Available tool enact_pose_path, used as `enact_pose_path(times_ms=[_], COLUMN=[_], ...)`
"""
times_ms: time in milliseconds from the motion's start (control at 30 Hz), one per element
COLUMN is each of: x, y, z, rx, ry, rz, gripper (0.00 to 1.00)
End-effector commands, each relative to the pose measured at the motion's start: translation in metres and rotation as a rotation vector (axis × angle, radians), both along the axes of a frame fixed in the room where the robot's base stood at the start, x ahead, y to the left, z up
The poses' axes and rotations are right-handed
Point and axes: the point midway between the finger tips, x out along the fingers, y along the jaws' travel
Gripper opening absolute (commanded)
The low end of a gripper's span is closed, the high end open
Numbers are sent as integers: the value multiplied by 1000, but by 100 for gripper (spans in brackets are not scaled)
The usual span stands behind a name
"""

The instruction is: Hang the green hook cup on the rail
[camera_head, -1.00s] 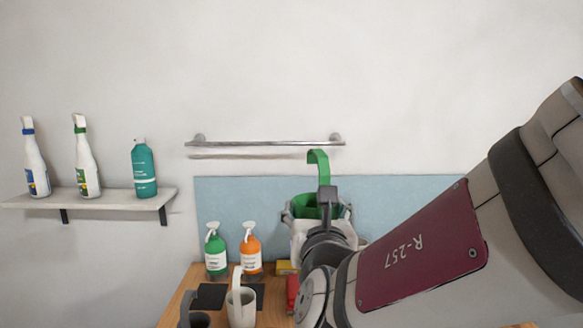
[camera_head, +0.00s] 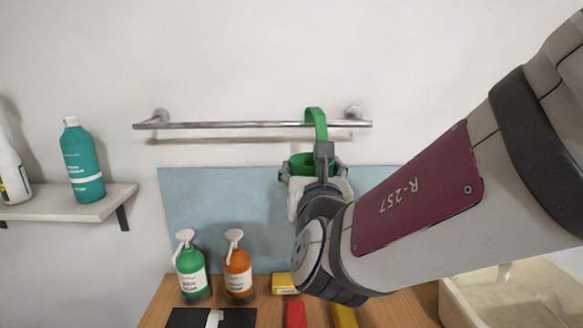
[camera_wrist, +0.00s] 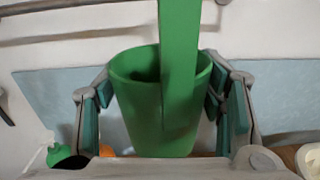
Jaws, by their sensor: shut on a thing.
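The green hook cup (camera_head: 316,122) is held upright in my gripper (camera_head: 316,172), with its tall curved strap rising above it. The wrist view also shows the cup (camera_wrist: 135,98) between the two fingers of my gripper (camera_wrist: 162,108), which are shut on its sides. The metal rail (camera_head: 230,125) runs level along the wall. In the head view the hook's top overlaps the rail near its right end and rises slightly above it. I cannot tell whether the hook touches the rail.
A green pump bottle (camera_head: 190,272) and an orange one (camera_head: 238,272) stand on the wooden bench (camera_head: 405,308) below. A shelf (camera_head: 85,205) with a teal bottle (camera_head: 82,165) is at left. A pale basin (camera_head: 505,300) is at lower right. The rail's left part is clear.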

Motion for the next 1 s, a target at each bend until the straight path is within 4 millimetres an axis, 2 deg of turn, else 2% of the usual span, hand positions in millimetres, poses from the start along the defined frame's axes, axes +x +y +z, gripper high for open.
enact_pose_path(times_ms=[1000], x=[70], y=[18], z=[0], rx=[0], ry=[0], rz=[0], gripper=[34])
